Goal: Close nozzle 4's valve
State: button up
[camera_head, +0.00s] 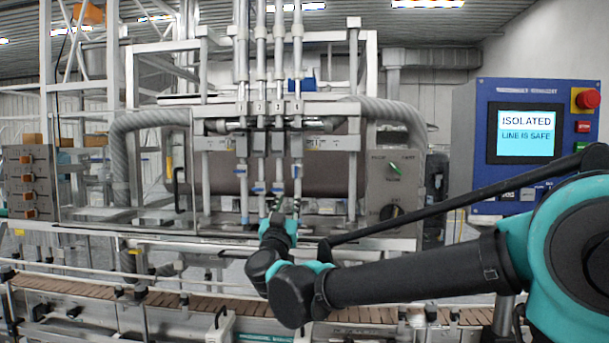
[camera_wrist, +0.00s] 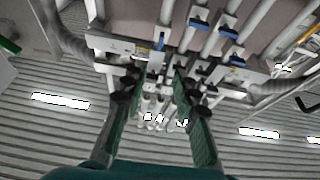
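Four upright nozzle tubes hang in the filler. Labels 2 and 3 are readable on the middle tubes, so nozzle 4 (camera_head: 297,140) appears to be the rightmost one in the head view. In the wrist view a narrow blue handle (camera_wrist: 160,41), apparently nozzle 4's valve, lies about along its tube. Other blue handles (camera_wrist: 228,32) look turned more across their tubes. My gripper (camera_wrist: 158,79) is open and empty, its fingers apart below that handle in the picture, with no contact seen. In the head view my gripper (camera_head: 287,208) is small and partly hidden by my wrist, close to the nozzles' lower ends.
A conveyor (camera_head: 180,303) with rails runs in front of the filler. A control panel (camera_head: 525,135) reads "ISOLATED, LINE IS SAFE". A grey switch box (camera_head: 393,190) stands right of the nozzles. Frame posts and neighbouring tubes leave little room around the handles.

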aim_at(295, 172)
jog(key=x, duration=1.7)
jog(key=shift+c, duration=0.6)
grip_shut()
